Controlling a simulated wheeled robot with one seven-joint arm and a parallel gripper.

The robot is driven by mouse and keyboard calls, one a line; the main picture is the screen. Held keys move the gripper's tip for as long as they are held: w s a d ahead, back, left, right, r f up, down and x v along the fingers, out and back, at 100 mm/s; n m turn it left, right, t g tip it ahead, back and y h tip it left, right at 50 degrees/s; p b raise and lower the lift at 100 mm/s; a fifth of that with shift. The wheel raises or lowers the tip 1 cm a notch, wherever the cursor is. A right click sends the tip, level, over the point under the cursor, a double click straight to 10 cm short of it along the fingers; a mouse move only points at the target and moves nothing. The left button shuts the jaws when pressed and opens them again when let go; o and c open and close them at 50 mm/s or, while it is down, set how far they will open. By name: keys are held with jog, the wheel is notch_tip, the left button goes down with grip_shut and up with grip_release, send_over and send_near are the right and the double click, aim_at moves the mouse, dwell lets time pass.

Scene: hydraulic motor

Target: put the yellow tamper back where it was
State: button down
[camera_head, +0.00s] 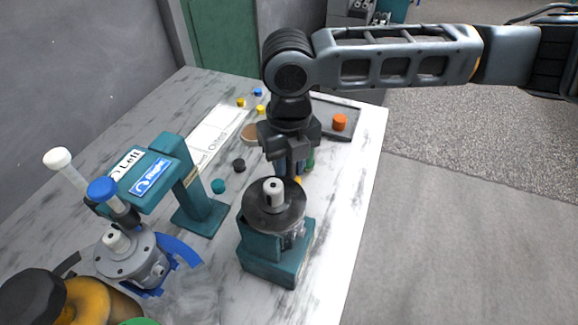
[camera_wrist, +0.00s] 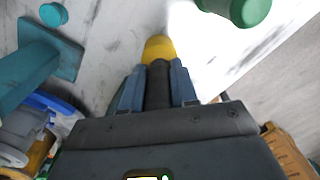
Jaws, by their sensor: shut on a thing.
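My gripper (camera_head: 290,165) is shut on the yellow tamper and points down above the table. In the wrist view, the blue fingers of my gripper (camera_wrist: 158,88) close around the tamper's dark handle. The yellow end of the tamper (camera_wrist: 159,48) sticks out beyond the fingertips. In the head view, only a small bit of yellow (camera_head: 298,180) shows, behind the motor on the teal stand. I cannot tell whether the tamper touches the table.
The teal stand (camera_head: 268,258) with a round metal motor stands just in front of my gripper. A green piece (camera_head: 311,158) is close on the right. A dark tray (camera_head: 347,134) holds an orange piece (camera_head: 339,122). The teal lever post (camera_head: 198,205) stands at left.

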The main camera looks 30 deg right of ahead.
jog(key=shift+f, duration=0.55)
jog(key=shift+f, duration=0.1)
jog(key=c, duration=0.9)
grip_release()
jog(key=shift+o, duration=0.2)
notch_tip(320, 180, up, 12)
jog(key=shift+r+b, duration=0.1)
jog(key=shift+b, duration=0.25)
